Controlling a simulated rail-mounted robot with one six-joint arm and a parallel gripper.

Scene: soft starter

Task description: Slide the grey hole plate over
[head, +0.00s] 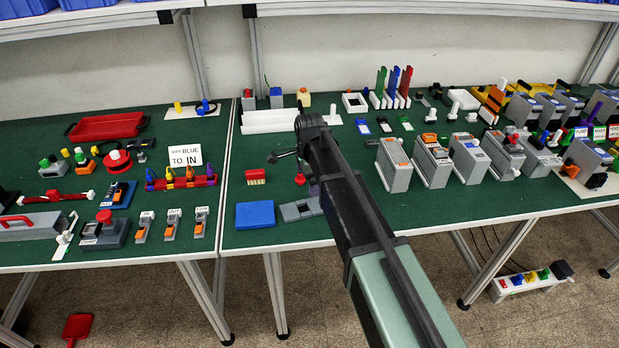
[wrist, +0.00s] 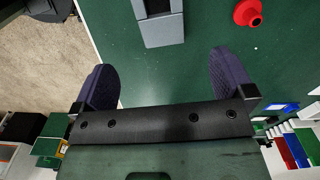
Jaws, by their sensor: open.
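The grey hole plate (head: 292,212) lies flat on the green table near its front edge, just right of a blue block. In the wrist view the plate (wrist: 163,32) shows at the top centre, cut off by the picture's edge, with a darker opening in its middle. My gripper (head: 298,169) hangs over the table by the plate. In the wrist view my gripper (wrist: 164,78) has its two purple fingers wide apart, with bare green table between them. The plate lies just beyond the fingertips and is not held. My arm hides part of the area right of the plate in the head view.
A blue block (head: 255,214) lies directly left of the plate. A red knob (wrist: 248,12) stands near it, towards the back. Grey boxes (head: 394,165) stand to the right. The table's front edge is close.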

